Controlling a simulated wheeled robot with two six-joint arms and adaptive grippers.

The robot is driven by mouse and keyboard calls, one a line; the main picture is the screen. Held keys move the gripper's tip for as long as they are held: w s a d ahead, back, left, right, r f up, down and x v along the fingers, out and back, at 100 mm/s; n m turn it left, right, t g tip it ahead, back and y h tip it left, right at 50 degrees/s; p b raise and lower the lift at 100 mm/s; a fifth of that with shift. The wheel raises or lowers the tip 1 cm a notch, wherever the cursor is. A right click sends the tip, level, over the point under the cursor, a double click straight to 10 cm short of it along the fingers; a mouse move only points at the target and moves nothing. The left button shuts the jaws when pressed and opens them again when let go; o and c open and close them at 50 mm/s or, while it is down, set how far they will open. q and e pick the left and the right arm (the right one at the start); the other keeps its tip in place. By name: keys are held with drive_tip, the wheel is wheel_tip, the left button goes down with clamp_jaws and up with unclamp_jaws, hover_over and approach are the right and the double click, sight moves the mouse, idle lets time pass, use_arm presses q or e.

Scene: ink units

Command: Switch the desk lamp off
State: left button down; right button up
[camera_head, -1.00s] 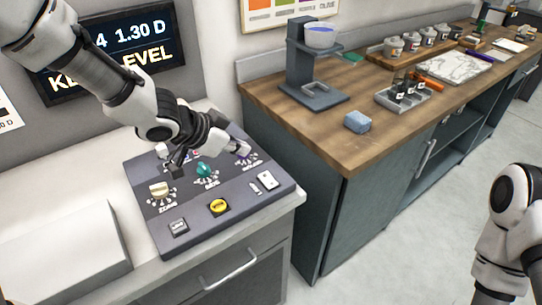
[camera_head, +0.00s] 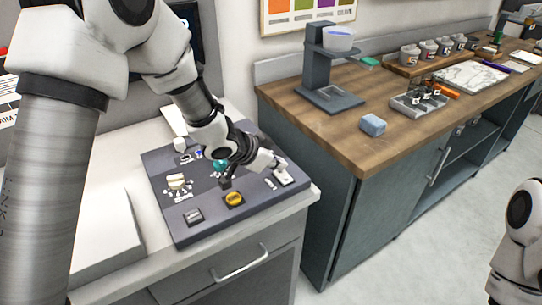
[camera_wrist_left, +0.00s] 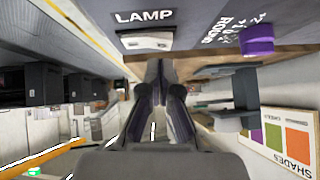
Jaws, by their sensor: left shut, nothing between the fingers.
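The lamp switch (camera_head: 285,178) is a white rocker at the right end of the dark control panel (camera_head: 259,208). In the left wrist view, the rocker (camera_wrist_left: 147,41) sits below the printed word LAMP. My left gripper (camera_head: 275,165) is shut and empty, close beside the switch in the head view. In the wrist view its fingertips (camera_wrist_left: 160,68) are just below the rocker; whether they touch it I cannot tell. I cannot make out the lamp itself. My right gripper is out of view.
The panel also carries a cream knob (camera_head: 176,181), a teal knob (camera_head: 219,166), a yellow button (camera_head: 234,199) and a purple knob (camera_wrist_left: 257,40). A wooden counter (camera_head: 330,123) stands to the right, with a grey stand (camera_head: 318,70) and a blue block (camera_head: 373,125).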

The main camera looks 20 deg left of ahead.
use_arm(q)
drive_tip(key=shift+w+a+f, duration=0.1)
drive_tip(key=shift+f, duration=0.6)
drive_tip(key=shift+f, duration=0.1)
drive_tip(key=shift+s+d+r, duration=0.25)
drive_tip(key=shift+s+d, duration=0.35)
